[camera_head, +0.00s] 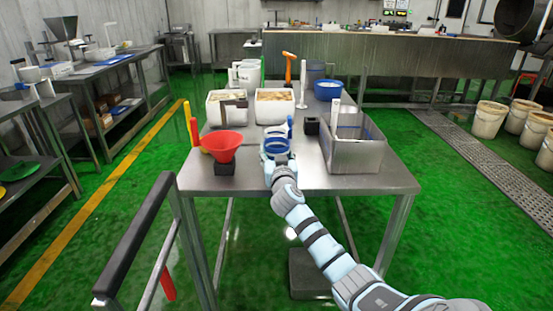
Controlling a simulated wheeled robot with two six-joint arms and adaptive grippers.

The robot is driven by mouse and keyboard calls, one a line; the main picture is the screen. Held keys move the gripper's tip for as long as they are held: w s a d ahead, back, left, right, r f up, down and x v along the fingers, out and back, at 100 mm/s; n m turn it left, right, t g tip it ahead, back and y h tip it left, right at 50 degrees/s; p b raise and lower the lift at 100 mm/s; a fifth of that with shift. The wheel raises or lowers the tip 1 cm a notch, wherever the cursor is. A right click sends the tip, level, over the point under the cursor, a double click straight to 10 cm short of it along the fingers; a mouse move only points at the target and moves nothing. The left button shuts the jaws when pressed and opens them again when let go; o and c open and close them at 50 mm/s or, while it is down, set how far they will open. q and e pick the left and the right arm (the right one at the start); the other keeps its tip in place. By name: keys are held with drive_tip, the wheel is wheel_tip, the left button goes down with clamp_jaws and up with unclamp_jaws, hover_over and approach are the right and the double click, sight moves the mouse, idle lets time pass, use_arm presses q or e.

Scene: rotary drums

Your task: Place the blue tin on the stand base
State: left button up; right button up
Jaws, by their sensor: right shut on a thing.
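A blue tin (277,146) is at the front middle of the steel table. My right gripper (277,155) reaches it from the front and is shut on it; the gripper's fingers are small and partly hidden by the wrist. Whether the tin touches the table is hard to tell. A small black block (311,126) sits just right of the tin. A red funnel (222,144) stands to the left on another black base (224,168). I cannot tell which of these dark pieces is the stand base. My left gripper is not in view.
A steel bin (356,156) stands right of the tin. Two white tubs (274,111) are behind, with an orange hammer-like tool (289,68) and a blue bowl (328,89). Yellow and red upright handles (188,122) stand at the left edge. The table's front right corner is bare.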

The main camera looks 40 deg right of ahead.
wheel_tip(320, 180, up, 17)
drive_tip(key=p, duration=0.5)
drive_tip(key=a+r+n+t+y, duration=0.2)
drive_tip(key=a+r+n+y, duration=0.25)
drive_tip(key=a+r, duration=0.4)
drive_tip(key=s+a+f+n+y+p, duration=0.25)
drive_tip(key=s+a+y, duration=0.35)
drive_tip(key=s+a, duration=0.3)
drive_tip(key=s+a+f+n+y+p, duration=0.2)
drive_tip(key=s+a+n+y+p, duration=0.35)
drive_tip(key=a, duration=0.65)
use_arm(q)
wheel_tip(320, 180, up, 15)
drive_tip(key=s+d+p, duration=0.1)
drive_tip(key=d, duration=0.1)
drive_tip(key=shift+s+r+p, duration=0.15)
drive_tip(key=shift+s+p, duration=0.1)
drive_tip(key=shift+p, duration=0.15)
use_arm(e)
drive_tip(key=s+a+f+g+y, duration=0.1)
drive_tip(key=s+a+f+y, duration=0.1)
drive_tip(key=s+f, duration=0.5)
drive_tip(key=s+a, duration=0.1)
drive_tip(key=s, duration=0.2)
drive_tip(key=shift+f+y, duration=0.4)
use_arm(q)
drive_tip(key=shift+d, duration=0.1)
